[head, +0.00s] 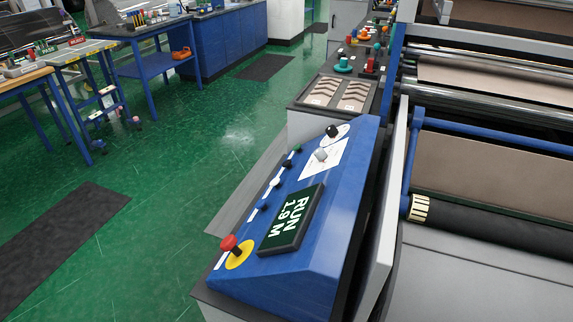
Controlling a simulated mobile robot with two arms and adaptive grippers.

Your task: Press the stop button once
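A blue sloped control panel (290,230) stands in the middle of the head view, beside the machine. At its near left end a red mushroom-head button (229,243) stands up from a yellow disc (240,255). A dark display (291,219) reads "RUN 1.9 M". Farther back are a grey knob (320,155) and a black knob (332,131). Neither of my grippers is in view.
The machine with brown web (500,170) and rollers fills the right side. A tray of brown pieces (338,95) lies behind the panel. Blue benches (150,60) stand at the back left. Green floor (170,190) with dark mats (60,235) is open left of the panel.

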